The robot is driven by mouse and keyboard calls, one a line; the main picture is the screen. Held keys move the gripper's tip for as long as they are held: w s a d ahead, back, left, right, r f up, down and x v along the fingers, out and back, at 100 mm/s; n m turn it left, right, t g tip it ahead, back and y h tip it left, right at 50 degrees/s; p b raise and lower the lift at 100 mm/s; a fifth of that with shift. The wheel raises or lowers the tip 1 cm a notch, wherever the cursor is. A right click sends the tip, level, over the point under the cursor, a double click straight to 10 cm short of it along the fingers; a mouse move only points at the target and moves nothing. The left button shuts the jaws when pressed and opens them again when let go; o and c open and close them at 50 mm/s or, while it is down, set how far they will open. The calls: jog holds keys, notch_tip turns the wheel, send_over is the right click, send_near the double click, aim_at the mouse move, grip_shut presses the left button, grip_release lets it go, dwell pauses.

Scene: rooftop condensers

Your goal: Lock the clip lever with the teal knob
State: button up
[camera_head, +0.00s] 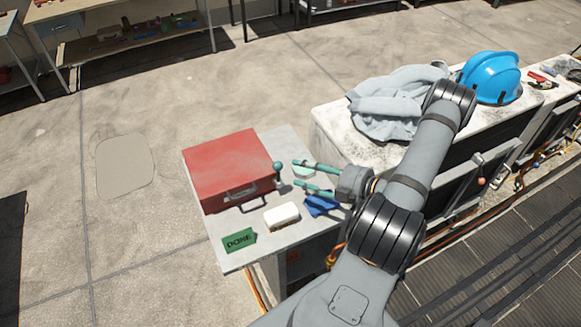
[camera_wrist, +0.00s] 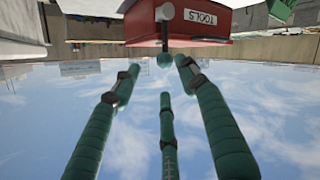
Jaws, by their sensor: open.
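The red toolbox (camera_head: 225,165) sits shut on a small grey table, its carry handle on the front side. At its right side the dark clip lever (camera_head: 278,179) stands up, topped by the teal knob (camera_head: 278,166). My gripper (camera_head: 296,173) is open and empty just right of the knob, with a small gap. In the wrist view, which is upside down, the toolbox (camera_wrist: 205,20) bears a TOOLS label. The knob (camera_wrist: 165,60) on its lever (camera_wrist: 165,32) appears just beyond and between my teal fingertips (camera_wrist: 160,75). The clip's catch cannot be made out.
A white block (camera_head: 281,216), a green DONE card (camera_head: 239,241) and a blue item (camera_head: 319,206) lie on the grey table (camera_head: 285,140) near my gripper. A weathered white unit (camera_head: 335,122) with a grey cloth (camera_head: 390,105) and blue hard hat (camera_head: 489,77) stands behind my arm.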

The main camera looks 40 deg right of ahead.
aim_at(282, 165)
jog(key=shift+v, duration=1.55)
jog(key=shift+w+a, duration=0.1)
jog(key=x, duration=1.2)
